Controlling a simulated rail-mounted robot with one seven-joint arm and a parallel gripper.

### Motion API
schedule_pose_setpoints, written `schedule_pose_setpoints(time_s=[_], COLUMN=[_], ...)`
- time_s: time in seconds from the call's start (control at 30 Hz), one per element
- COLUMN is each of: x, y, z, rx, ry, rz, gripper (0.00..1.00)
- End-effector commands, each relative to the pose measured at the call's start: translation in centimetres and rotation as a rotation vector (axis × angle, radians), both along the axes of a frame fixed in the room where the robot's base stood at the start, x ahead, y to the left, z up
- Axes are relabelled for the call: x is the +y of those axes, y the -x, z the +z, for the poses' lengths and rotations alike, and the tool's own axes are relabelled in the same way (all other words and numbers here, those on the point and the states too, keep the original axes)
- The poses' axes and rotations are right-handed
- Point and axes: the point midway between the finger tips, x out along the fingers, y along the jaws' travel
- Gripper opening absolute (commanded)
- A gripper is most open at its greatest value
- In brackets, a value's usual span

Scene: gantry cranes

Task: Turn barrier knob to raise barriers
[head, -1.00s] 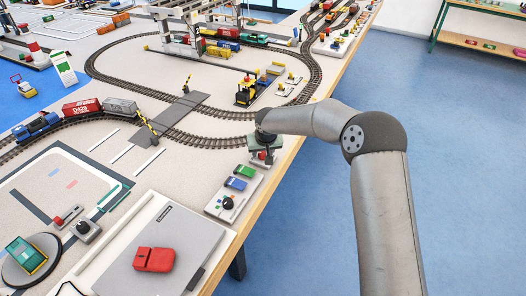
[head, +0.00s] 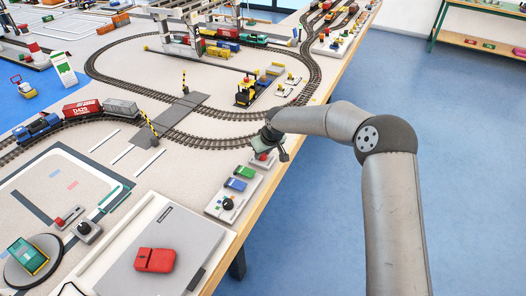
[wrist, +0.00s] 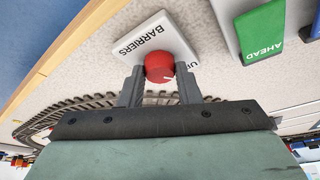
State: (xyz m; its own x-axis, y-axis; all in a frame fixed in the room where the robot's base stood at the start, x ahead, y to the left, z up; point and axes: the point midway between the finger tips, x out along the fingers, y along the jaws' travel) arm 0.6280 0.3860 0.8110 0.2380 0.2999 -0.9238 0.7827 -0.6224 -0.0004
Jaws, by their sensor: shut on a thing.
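The red barrier knob (wrist: 160,68) sits on a white plate (wrist: 128,42) lettered "BARRIERS". Part of another label, apparently "UP", shows beside the knob. A pale line on the knob points toward the lower right in the wrist view. My gripper (wrist: 160,80) is shut on the knob, one finger on each side. In the head view my gripper (head: 270,143) is at the table's right edge, with the red knob (head: 262,156) partly hidden below it. A striped barrier (head: 148,123) slants beside the road crossing; a second striped barrier (head: 184,79) stands nearly upright beyond it.
A green "AHEAD" control (wrist: 262,32) lies right of the knob in the wrist view. Green and blue controls (head: 240,178) and a black knob (head: 228,203) sit nearer on the table edge. A train with a red wagon (head: 82,108) stands left of the crossing (head: 172,119).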

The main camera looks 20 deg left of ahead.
Motion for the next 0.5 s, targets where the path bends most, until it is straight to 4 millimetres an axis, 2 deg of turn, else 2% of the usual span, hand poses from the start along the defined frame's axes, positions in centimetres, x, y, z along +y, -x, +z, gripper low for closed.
schedule_pose_setpoints(time_s=[0.2, 0.5], x=[-0.03, -0.04], y=[-0.07, -0.09], z=[0.07, 0.04], rx=[0.000, -0.001], ry=[-0.002, 0.001], rz=[0.094, 0.138], gripper=[0.07, 0.07])
